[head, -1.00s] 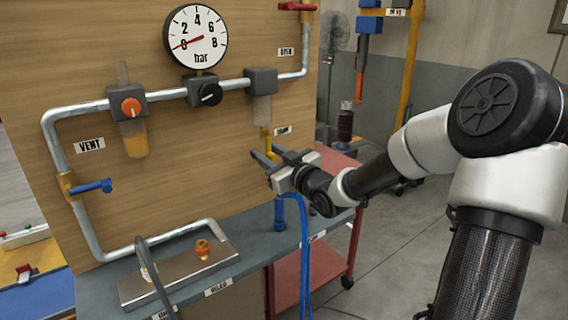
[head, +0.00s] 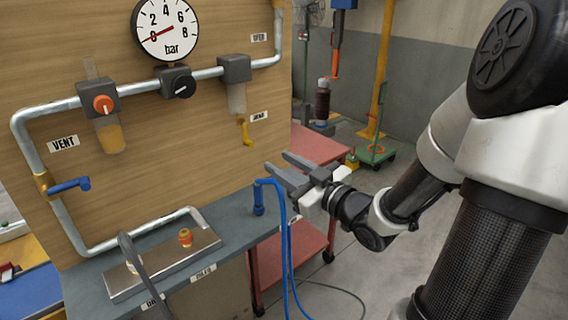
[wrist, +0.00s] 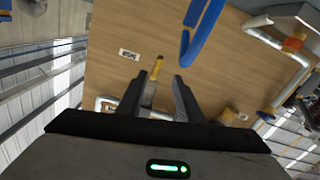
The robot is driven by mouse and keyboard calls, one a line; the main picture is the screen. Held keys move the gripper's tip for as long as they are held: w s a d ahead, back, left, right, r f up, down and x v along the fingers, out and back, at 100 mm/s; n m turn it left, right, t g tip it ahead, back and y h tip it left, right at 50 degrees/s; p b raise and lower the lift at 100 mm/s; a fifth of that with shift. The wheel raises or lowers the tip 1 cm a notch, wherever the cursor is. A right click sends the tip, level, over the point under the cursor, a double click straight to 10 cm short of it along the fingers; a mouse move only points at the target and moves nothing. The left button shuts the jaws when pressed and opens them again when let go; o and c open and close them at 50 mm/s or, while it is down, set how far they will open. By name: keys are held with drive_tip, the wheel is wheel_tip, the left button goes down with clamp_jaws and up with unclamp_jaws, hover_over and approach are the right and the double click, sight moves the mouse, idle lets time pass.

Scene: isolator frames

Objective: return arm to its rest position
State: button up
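My gripper (head: 276,163) is in front of the wooden panel (head: 190,150), to the right of and below the yellow drain spout (head: 246,133). Its two fingers are apart with nothing between them. The wrist view also shows the open fingers (wrist: 158,86), with the yellow spout (wrist: 157,67) beyond them against the panel. My arm reaches in from the right side of the head view, bent at the elbow.
A blue hose (head: 285,225) with a blue end fitting (head: 258,197) hangs over the bench edge, close below my gripper. A red cart (head: 318,147) stands behind. The gauge (head: 165,30) reads near zero. Open floor (head: 365,235) lies right of the bench.

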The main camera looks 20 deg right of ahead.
drive_tip(key=shift+w, duration=0.1)
idle(0.3)
drive_tip(key=w+f+m+g+h, duration=0.2)
drive_tip(key=w+m+g+h, duration=0.1)
drive_tip(key=w+h, duration=0.25)
drive_tip(key=a+r+m+g, duration=0.3)
drive_tip(key=a+m, duration=0.1)
drive_tip(key=a, duration=0.4)
drive_tip(key=s+a+r+g+y, duration=0.1)
drive_tip(key=s+a+g+y, duration=0.1)
drive_tip(key=s+a, duration=0.65)
drive_tip(key=s+a+r+g+y, duration=0.2)
drive_tip(key=s+a, duration=0.4)
drive_tip(key=a, duration=0.6)
drive_tip(key=s+d+f+n+g+h, duration=0.1)
drive_tip(key=s+d+h, duration=0.1)
drive_tip(key=s+d, duration=0.65)
drive_tip(key=s+d+f+g+h, duration=0.15)
drive_tip(key=s+d, duration=0.35)
drive_tip(key=d, duration=0.6)
wheel_tip(320, 180, up, 18)
drive_tip(key=p, duration=1.8)
drive_tip(key=shift+w+a+r+t+h, duration=0.15)
drive_tip(key=shift+a+r+t+h, duration=0.1)
drive_tip(key=shift+a+t+h, duration=0.15)
